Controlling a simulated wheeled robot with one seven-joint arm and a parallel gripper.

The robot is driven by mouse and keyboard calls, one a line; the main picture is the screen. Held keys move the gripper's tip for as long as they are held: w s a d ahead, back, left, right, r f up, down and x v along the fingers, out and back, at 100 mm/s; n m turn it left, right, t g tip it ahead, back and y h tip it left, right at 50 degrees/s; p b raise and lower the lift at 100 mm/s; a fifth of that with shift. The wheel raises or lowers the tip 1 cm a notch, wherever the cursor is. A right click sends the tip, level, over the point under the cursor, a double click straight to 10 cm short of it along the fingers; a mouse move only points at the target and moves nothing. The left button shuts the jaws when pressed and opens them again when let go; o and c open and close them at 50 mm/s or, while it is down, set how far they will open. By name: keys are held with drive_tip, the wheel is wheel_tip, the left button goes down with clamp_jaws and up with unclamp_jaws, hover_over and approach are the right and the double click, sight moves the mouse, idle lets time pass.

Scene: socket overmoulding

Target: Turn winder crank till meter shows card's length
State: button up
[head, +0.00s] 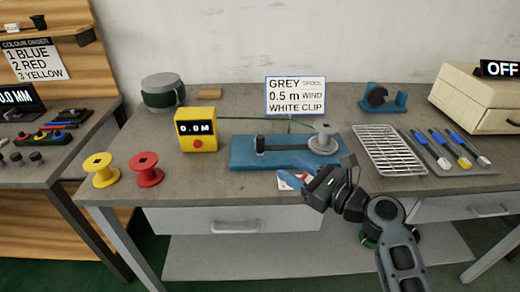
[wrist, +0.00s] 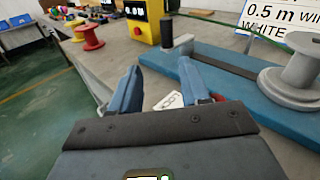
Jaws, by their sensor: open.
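The winder has a blue base (head: 240,158) with a grey spool (head: 323,141) at its right end. Its dark crank bar (head: 285,148) points left from the spool, with an upright black handle (head: 259,144) at its left end; the handle also shows in the wrist view (wrist: 167,33). The yellow meter (head: 198,140) reads 0.0 M. The card (head: 295,95) reads grey spool, 0.5 m wind, white clip. My gripper (head: 292,178) is open and empty in front of the winder's right front edge. In the wrist view its blue fingers (wrist: 158,88) are apart, short of the handle.
A green cable (head: 235,118) runs from a drum (head: 162,92) past the meter to the winder. Yellow and red spools (head: 146,169) stand front left. A wire rack (head: 388,150) and several clip tools lie right. A small white-and-red paper (wrist: 170,101) lies below my fingers.

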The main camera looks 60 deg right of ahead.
sight(263, 145)
drive_tip(key=shift+w+d+r+m+t, duration=0.15)
drive_tip(key=shift+d+r+m+t, duration=0.15)
drive_tip(key=shift+d+r+m, duration=0.4)
drive_tip(key=shift+w+d+f, duration=0.1)
drive_tip(key=shift+w+d, duration=0.05)
drive_tip(key=shift+w, duration=0.2)
drive_tip(key=w, duration=0.3)
drive_tip(key=w+d, duration=0.1)
drive_tip(key=w, duration=0.7)
drive_tip(key=shift+d+p, duration=0.15)
drive_tip(key=shift+p, duration=0.2)
clamp_jaws()
